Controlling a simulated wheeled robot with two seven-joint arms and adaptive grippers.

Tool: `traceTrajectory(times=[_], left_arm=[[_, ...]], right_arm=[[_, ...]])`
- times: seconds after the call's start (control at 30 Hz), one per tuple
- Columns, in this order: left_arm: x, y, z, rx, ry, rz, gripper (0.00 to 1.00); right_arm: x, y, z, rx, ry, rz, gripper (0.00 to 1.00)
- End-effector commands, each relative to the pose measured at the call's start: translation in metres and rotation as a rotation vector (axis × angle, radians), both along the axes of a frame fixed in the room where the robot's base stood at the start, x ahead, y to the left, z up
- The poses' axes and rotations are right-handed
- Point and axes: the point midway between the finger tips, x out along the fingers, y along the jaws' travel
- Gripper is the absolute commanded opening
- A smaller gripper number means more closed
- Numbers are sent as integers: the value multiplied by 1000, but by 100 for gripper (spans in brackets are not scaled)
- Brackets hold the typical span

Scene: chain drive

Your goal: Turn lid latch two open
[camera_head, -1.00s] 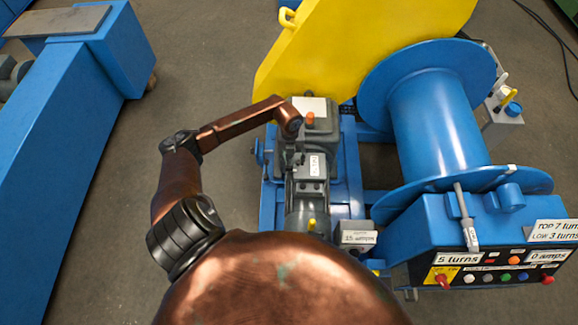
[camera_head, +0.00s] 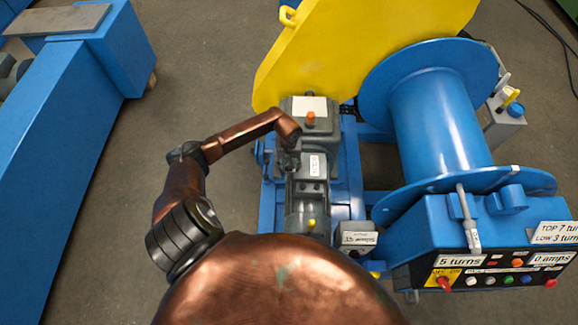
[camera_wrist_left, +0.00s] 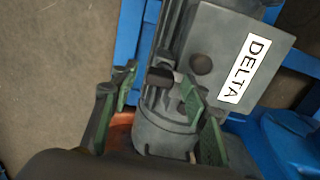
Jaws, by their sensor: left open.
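The grey terminal box (camera_head: 312,172) of the motor carries a white label that reads DELTA in the left wrist view (camera_wrist_left: 243,68). A dark block-like latch (camera_wrist_left: 160,77) stands at the box's edge, and a dark round knob (camera_wrist_left: 202,64) sits on the lid. I cannot tell which is latch two. My left gripper (camera_wrist_left: 160,108) is open, its green-padded fingers on either side of the area just below the dark latch; contact cannot be told. In the head view my left gripper (camera_head: 289,163) is small, beside the box's upper left edge. My right gripper is not in view.
A yellow guard (camera_head: 350,45) rises behind the motor. A blue drum (camera_head: 437,120) and a control panel (camera_head: 500,272) stand to the right. A grey gearbox with an orange cap (camera_head: 311,118) is just beyond the box. Floor is clear to the left, up to a blue beam (camera_head: 70,150).

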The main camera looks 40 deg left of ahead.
Motion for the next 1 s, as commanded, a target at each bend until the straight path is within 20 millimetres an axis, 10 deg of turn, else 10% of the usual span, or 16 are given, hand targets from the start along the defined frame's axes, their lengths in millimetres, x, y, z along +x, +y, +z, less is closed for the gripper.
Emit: traceTrajectory(times=[0.6, 1.0], left_arm=[[0, 0, 0, 0, 1, 0, 1], [0, 1, 0, 2, 2, -73, 0]], right_arm=[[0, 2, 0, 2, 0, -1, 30], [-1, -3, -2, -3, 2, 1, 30]])
